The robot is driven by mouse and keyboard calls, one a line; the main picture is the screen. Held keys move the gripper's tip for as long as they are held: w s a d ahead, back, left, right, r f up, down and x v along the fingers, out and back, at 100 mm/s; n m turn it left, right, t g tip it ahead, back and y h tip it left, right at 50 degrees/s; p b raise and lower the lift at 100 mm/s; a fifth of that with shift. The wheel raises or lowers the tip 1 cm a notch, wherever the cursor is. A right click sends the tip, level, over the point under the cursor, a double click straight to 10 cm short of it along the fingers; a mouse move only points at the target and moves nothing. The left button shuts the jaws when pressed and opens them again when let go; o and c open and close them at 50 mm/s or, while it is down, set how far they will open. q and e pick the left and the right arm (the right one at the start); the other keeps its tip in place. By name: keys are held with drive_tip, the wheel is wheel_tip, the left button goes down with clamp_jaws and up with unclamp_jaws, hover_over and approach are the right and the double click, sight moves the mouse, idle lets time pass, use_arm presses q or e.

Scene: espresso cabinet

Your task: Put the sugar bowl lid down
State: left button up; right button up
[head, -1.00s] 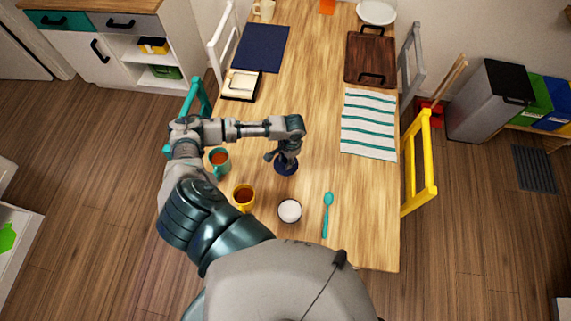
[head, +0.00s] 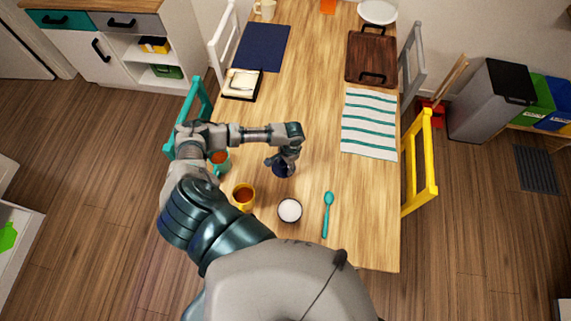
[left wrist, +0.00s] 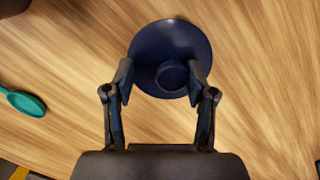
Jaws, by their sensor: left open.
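The dark blue sugar bowl lid (left wrist: 168,40) is a round disc with a round knob, lying on the wooden table as far as I can tell. In the head view the lid (head: 284,173) is mostly covered by my left gripper (head: 281,164). In the left wrist view my left gripper (left wrist: 160,80) is open, with its fingertips on either side of the knob and a gap visible. The sugar bowl (head: 289,210), dark-rimmed with white contents, stands uncovered nearer to me. My right gripper is out of view.
A yellow cup (head: 243,197) stands left of the bowl, and a teal cup (head: 221,160) is partly behind my arm. A teal spoon (head: 327,214) lies to the right; it also shows in the left wrist view (left wrist: 22,101). A striped cloth (head: 368,125) lies farther right.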

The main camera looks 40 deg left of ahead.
use_arm(q)
drive_tip(key=shift+r, duration=0.3)
wheel_tip(320, 180, up, 11)
drive_tip(key=w, duration=0.1)
drive_tip(key=shift+w, duration=0.35)
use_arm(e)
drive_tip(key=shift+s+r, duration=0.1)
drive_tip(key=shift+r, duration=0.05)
use_arm(q)
drive_tip(key=shift+a, duration=0.2)
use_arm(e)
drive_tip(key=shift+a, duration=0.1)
